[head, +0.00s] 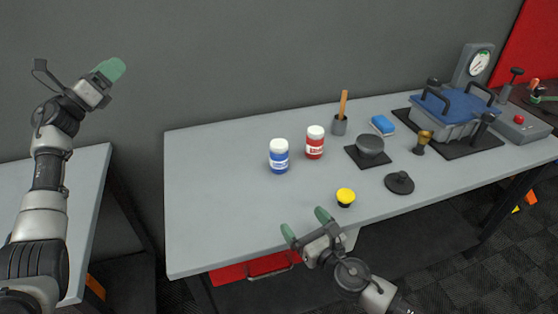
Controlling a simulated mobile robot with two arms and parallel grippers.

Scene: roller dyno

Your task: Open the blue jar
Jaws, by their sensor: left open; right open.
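The blue jar (279,157) stands upright on the grey table, with a white lid (279,145) on top and a white label band. A similar red jar (315,143) with a white lid stands just behind and to the right of it. My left gripper (108,72) is raised at the upper left, over the gap by the table and well away from the jar. It is open and empty. My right gripper (306,229) is open and empty near the table's front edge, in front of the blue jar and apart from it.
A yellow-topped knob (345,197) sits near my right gripper. The table (210,200) is clear left of the jar.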

